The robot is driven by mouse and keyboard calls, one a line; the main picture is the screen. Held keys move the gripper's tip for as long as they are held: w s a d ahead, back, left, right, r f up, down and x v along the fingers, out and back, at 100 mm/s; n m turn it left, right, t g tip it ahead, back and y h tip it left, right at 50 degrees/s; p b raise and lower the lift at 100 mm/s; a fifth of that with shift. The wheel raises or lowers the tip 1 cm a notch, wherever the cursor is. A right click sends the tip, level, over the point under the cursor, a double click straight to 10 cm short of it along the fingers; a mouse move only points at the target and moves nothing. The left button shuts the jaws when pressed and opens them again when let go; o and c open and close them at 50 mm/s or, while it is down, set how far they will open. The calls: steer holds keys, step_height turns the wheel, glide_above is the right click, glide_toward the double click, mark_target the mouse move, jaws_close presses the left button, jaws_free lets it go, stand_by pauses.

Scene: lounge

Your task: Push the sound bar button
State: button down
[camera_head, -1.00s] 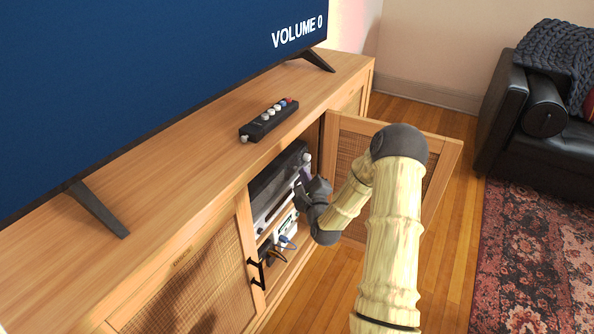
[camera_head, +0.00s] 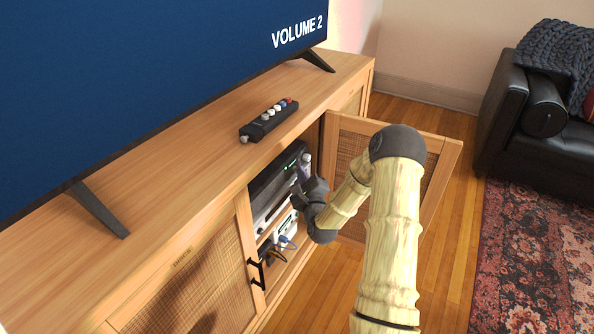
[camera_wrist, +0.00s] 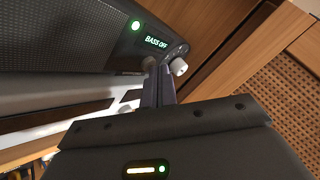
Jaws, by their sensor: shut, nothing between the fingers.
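The sound bar (camera_head: 272,177) is a long black device inside the open cabinet; in the wrist view, its dark speaker front (camera_wrist: 60,38) runs along the upper left. A round green light (camera_wrist: 135,25) and the green words "BASS OFF" glow at its end. A small pale knob-like part (camera_wrist: 179,67) shows at that end, just right of my fingertips. My gripper (camera_wrist: 157,68) is shut and empty, with its tips at the end of the sound bar. Whether they touch it, I cannot tell. In the head view, my gripper (camera_head: 303,184) is at the cabinet opening.
The cabinet door (camera_head: 435,185) stands open behind my arm. White equipment (camera_head: 280,232) and cables sit below the sound bar. A black control strip (camera_head: 268,120) with several knobs lies on the cabinet top. The television (camera_head: 150,80) reads "VOLUME 2".

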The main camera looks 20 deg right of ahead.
steer(key=shift+s, duration=0.1)
steer(key=shift+s+d, duration=0.2)
steer(key=shift+s, duration=0.1)
stand_by(0.3)
steer(key=shift+s+d+p, duration=0.15)
steer(key=shift+s+d, duration=0.8)
steer(key=shift+s, duration=0.2)
steer(key=shift+s+d+p, duration=0.15)
steer(key=shift+s+d, duration=0.75)
steer(key=shift+s, duration=0.25)
steer(key=shift+s+d, duration=0.1)
stand_by(0.8)
